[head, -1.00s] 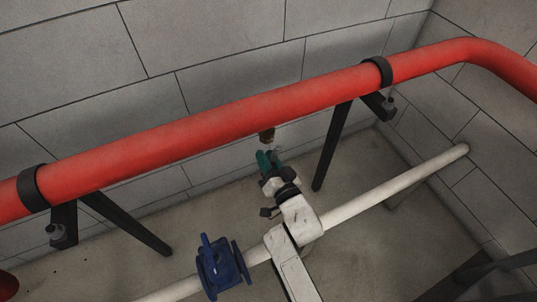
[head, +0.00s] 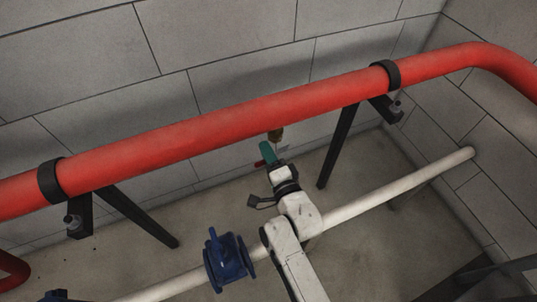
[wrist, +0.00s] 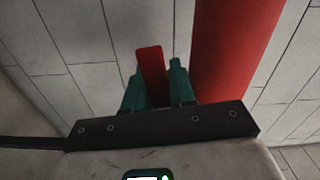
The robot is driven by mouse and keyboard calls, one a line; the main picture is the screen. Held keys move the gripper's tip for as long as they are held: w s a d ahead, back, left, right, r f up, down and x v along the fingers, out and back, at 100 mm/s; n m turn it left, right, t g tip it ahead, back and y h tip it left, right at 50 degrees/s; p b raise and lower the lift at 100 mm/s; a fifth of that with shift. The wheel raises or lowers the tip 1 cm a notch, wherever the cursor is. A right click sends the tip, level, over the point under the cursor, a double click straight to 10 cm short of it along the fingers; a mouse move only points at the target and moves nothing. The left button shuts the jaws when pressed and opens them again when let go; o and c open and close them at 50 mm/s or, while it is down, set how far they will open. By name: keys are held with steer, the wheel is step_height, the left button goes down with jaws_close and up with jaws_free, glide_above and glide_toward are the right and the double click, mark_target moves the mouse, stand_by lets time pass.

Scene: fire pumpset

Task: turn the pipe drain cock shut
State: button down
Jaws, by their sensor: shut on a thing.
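The brass drain cock (head: 275,134) hangs under the red pipe (head: 200,127) in the head view. Its red lever (head: 259,163) shows as a small tip left of my gripper. My gripper (head: 267,152), with green fingers, is just below the brass body. In the wrist view the red lever (wrist: 151,72) stands between the two green fingers of my gripper (wrist: 160,82), which is shut on it. The red pipe (wrist: 232,50) runs close by on the right there. The cock's body is not clear in the wrist view.
A white pipe (head: 400,187) with a blue valve (head: 228,258) runs low beneath my arm. Black brackets (head: 338,145) (head: 135,215) hold the red pipe at right and left. A grey block wall (head: 235,40) stands close behind.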

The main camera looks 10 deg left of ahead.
steer(key=shift+r+m, duration=0.35)
steer(key=shift+m, duration=0.45)
steer(key=c, duration=1)
jaws_free()
steer(key=shift+s+d, duration=0.1)
steer(key=shift+s+d+f+b, duration=0.2)
steer(key=shift+s+d+b, duration=0.25)
steer(key=shift+b, duration=0.4)
steer(key=b+v, duration=0.1)
steer(key=v, duration=0.2)
steer(key=b+v, duration=0.2)
steer(key=v, duration=0.1)
steer(key=b+v, duration=0.1)
steer(key=v, duration=0.2)
steer(key=shift+s+r+b, duration=0.2)
steer(key=shift+r+b, duration=0.05)
steer(key=shift+b, duration=0.1)
